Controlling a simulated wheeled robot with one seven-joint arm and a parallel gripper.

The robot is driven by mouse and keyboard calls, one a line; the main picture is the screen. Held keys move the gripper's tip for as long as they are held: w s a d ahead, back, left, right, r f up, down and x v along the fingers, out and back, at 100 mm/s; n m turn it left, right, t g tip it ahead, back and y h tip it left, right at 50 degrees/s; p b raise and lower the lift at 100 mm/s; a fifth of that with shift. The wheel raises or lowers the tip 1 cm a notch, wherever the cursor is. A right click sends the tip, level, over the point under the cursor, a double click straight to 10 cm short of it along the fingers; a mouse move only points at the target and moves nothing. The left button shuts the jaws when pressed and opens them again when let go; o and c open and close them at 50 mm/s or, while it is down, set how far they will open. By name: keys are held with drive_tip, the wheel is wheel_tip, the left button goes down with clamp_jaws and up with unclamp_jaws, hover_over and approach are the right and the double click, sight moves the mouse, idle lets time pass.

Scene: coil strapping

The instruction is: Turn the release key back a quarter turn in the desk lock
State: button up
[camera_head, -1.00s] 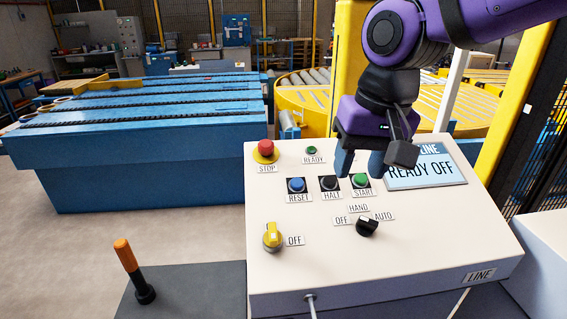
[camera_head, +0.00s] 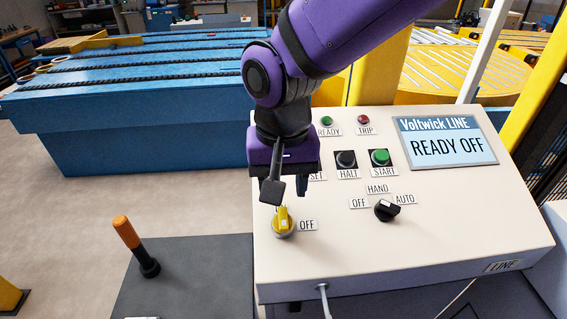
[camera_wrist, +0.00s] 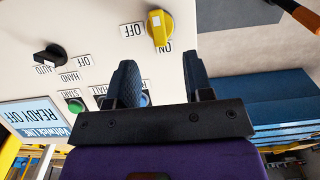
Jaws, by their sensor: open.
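The yellow key-like knob (camera_head: 283,221) sits in a round lock at the lower left of the cream desk panel (camera_head: 340,255), beside an OFF label. I take it for the release key. In the wrist view the knob (camera_wrist: 159,28) lies between an OFF label and an ON label, its grip nearly upright in the picture. My gripper (camera_head: 286,190) is above and just behind the knob in the head view. In the wrist view its open, empty fingers (camera_wrist: 160,64) point toward the knob, with a gap left between.
A black selector (camera_head: 386,209) marked OFF, HAND and AUTO is to the right. HALT (camera_head: 345,160) and START (camera_head: 380,158) buttons sit behind it. The screen (camera_head: 447,145) reads READY OFF. An orange-handled lever (camera_head: 127,232) stands left of the desk.

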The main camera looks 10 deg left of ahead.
sight(280, 212)
wheel_tip(280, 212, down, 6)
drive_tip(key=shift+f, duration=0.25)
clamp_jaws()
drive_tip(key=c, duration=0.7)
unclamp_jaws()
drive_tip(key=shift+c, duration=0.2)
clamp_jaws()
drive_tip(key=n, duration=0.2)
drive_tip(key=n+h, duration=0.1)
drive_tip(key=n, duration=0.1)
drive_tip(key=shift+a+n+t+h, duration=0.2)
drive_tip(key=shift+n+t+h, duration=0.1)
drive_tip(key=shift+t, duration=0.1)
drive_tip(key=shift+s+n, duration=0.1)
drive_tip(key=shift+n, duration=0.5)
